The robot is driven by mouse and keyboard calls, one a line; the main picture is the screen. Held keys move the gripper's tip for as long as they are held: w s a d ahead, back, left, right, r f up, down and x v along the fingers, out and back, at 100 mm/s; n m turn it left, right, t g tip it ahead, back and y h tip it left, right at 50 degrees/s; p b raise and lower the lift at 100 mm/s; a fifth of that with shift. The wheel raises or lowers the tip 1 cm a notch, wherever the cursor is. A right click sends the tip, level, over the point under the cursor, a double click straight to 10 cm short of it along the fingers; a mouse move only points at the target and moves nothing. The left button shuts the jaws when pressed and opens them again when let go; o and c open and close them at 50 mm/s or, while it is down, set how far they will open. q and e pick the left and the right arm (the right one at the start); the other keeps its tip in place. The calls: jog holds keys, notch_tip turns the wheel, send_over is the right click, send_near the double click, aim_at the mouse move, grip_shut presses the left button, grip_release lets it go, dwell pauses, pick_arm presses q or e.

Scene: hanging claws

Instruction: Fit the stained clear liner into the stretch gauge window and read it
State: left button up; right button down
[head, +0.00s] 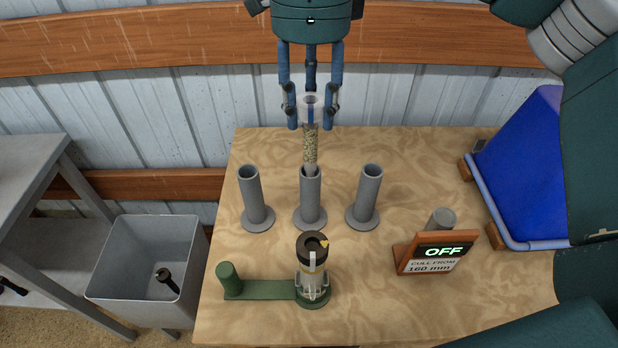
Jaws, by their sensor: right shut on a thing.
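My right gripper (310,112) reaches down from the top, its blue fingers shut around the clear upper end of the stained liner. The liner (310,147) is a see-through tube with yellowish-brown specks, held upright. Its lower end is at the mouth of the middle grey tube holder (310,196); how far inside it goes is hidden. The stretch gauge appears to be the green-based fixture (265,289) in front, with a dark-topped piece (312,248) upright in its cradle. A sign-like display (440,252) reads OFF and "CULL FROM 160 mm". My left gripper is not in view.
Grey holders stand left (250,195) and right (370,195) of the middle one, both with open tops. A grey bin (110,285) at the left holds a dark piece (166,279). A blue panelled object (525,165) stands at the right. The wooden tabletop (275,150) has clear patches.

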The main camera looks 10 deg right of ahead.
jog(key=shift+r+p, duration=1.8)
jog(key=shift+r, duration=0.85)
